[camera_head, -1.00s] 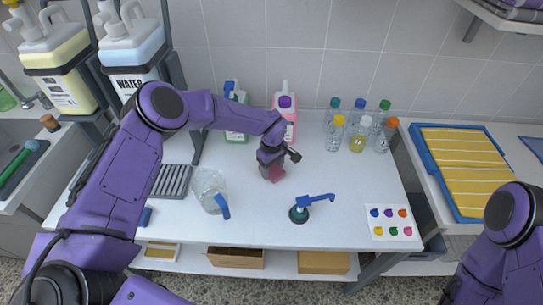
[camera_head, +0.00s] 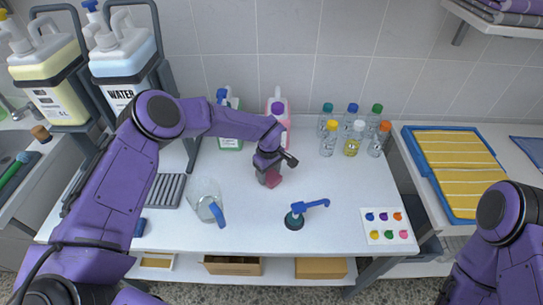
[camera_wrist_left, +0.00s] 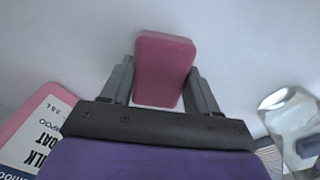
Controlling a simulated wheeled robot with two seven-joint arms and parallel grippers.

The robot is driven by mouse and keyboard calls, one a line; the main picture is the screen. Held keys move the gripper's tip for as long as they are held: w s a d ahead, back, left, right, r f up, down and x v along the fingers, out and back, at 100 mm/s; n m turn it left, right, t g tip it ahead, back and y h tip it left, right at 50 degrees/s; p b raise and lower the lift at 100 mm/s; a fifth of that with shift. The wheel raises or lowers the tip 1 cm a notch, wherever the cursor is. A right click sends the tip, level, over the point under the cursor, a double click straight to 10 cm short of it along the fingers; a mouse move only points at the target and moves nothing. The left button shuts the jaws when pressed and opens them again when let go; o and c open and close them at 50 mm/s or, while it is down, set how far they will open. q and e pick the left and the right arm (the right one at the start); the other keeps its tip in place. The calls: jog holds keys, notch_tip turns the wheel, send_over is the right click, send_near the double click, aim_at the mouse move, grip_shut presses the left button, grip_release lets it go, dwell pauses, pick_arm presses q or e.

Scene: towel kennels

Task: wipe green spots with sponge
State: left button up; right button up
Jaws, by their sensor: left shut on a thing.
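My left gripper (camera_head: 270,176) is shut on a pink sponge (camera_head: 273,181), low over the middle of the white table (camera_head: 330,170). In the left wrist view the sponge (camera_wrist_left: 163,68) sits between the two fingers, with pale tabletop around it. I cannot tell whether the sponge touches the surface. No green spots show on the visible table; the arm and gripper hide part of it. My right gripper is not in view; only part of my right arm shows at the lower right.
A clear jug (camera_head: 207,201) stands left of the gripper, and a blue pump dispenser (camera_head: 296,216) stands to the right in front. Pink (camera_head: 279,117) and green (camera_head: 230,140) bottles stand behind. Several small bottles and a color card (camera_head: 387,226) are at the right. Table between is clear.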

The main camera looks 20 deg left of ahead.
pick_arm(q)
jog(key=r, duration=0.1)
jog(key=r+p, duration=0.1)
jog(key=r, duration=0.1)
jog(key=shift+s+a+r, duration=0.3)
jog(key=shift+s+a, duration=0.1)
jog(key=r+p, duration=0.2)
jog(key=shift+w+d+r+p, duration=0.1)
jog(key=shift+w+r+p, duration=0.1)
jog(key=shift+r+p, duration=0.15)
jog(key=shift+s+r, duration=0.15)
jog(key=shift+r, duration=0.4)
